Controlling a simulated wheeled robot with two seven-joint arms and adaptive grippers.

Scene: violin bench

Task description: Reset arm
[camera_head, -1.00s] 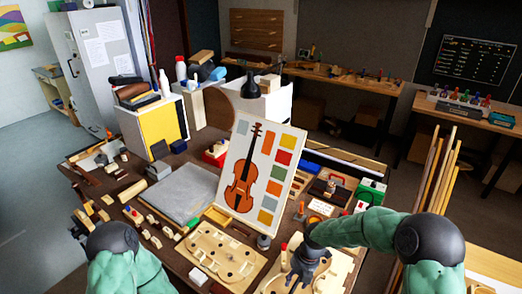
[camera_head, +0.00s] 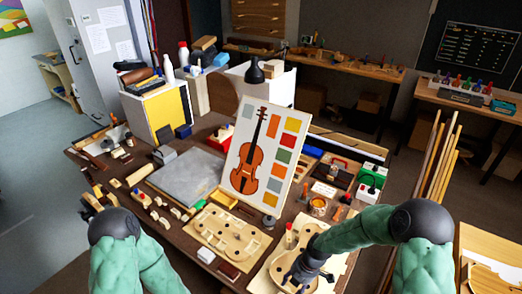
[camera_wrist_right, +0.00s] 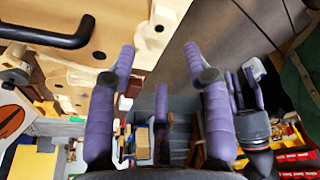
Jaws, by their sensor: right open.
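My right arm (camera_head: 365,232) reaches in from the right and bends down at the table. Its dark gripper (camera_head: 307,278) is over the pale violin-shaped wooden plate in the front right of the table. In the right wrist view the gripper (camera_wrist_right: 160,55) has its purple fingers spread apart, with nothing held between them. Whether a fingertip touches anything cannot be told. My left arm (camera_head: 125,255) is folded at the lower left, showing its green links and black joint. Its gripper is outside the picture.
The workbench is crowded. A violin chart (camera_head: 265,155) stands upright behind my right gripper, a grey slab (camera_head: 188,178) lies left of it, and a second wooden plate (camera_head: 222,232) lies in front. A glue pot (camera_head: 318,206) and green box (camera_head: 371,180) stand to the right.

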